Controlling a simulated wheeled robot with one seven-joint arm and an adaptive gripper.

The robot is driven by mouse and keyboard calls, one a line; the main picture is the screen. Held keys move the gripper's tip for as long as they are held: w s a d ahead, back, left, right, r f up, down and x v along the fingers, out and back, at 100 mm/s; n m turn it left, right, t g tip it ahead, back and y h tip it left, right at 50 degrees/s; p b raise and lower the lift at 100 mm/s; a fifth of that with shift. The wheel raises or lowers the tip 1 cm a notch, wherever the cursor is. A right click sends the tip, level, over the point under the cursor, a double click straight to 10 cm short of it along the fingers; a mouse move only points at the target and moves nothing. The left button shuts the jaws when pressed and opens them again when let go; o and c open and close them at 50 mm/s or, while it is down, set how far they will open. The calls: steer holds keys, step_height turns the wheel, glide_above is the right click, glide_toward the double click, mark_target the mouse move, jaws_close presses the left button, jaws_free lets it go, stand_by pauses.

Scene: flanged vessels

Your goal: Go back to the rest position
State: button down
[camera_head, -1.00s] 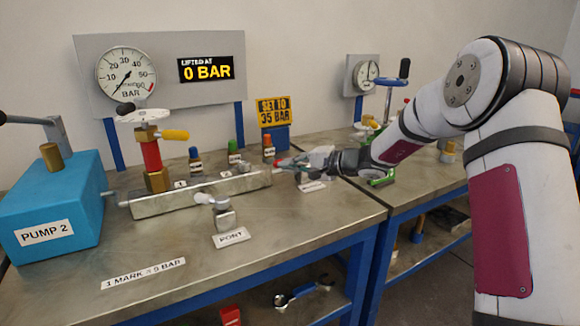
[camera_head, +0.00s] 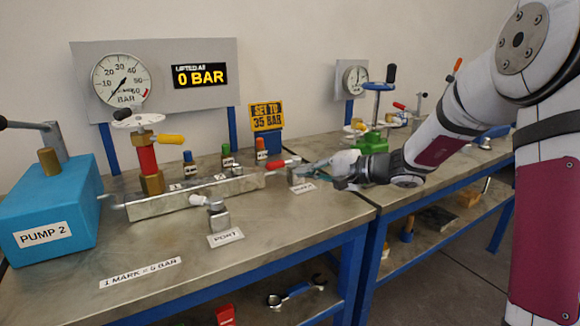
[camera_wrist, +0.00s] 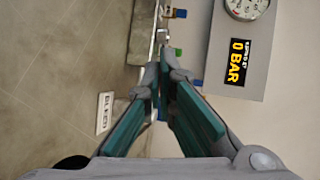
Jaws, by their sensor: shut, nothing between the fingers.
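My gripper (camera_head: 312,168) is over the right end of the near bench, just right of the metal manifold block (camera_head: 195,195) and close to a red-handled valve (camera_head: 283,163). Its teal fingers converge in the wrist view (camera_wrist: 166,78), shut with nothing held. The fingers partly overlap the red-handled valve's body in the head view, and I cannot tell whether they touch it.
The blue PUMP 2 box (camera_head: 50,215), the red column with its white handwheel (camera_head: 147,160) and a gauge panel (camera_head: 150,75) reading 0 BAR stand left. A second bench (camera_head: 440,180) with a green valve body (camera_head: 370,143) lies behind my arm.

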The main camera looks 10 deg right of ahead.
steer(key=s+a+r+n+g+h, duration=0.1)
steer(key=s+a+r+n+g, duration=0.25)
steer(key=s, duration=0.85)
steer(key=s+a+f+n+g+h, duration=0.1)
steer(key=s+a+n+g+h, duration=0.2)
steer(key=s+a, duration=0.7)
steer(key=s+d+f+n+g+h, duration=0.1)
steer(key=s+d+h, duration=0.1)
steer(key=s+d, duration=0.45)
steer(key=s+d+f+h, duration=0.1)
steer(key=s+d+h, duration=0.2)
steer(key=s, duration=0.7)
steer(key=s+d+f+n+g+h, duration=0.1)
steer(key=s+d+h, duration=0.1)
steer(key=s+d, duration=0.45)
step_height(320, 180, up, 16)
steer(key=s+a+t+p, duration=0.1)
steer(key=t+p, duration=0.1)
steer(key=p, duration=1.2)
steer(key=shift+s+r+t+p, duration=0.15)
steer(key=shift+s+t+p, duration=0.1)
steer(key=shift+t+p, duration=0.15)
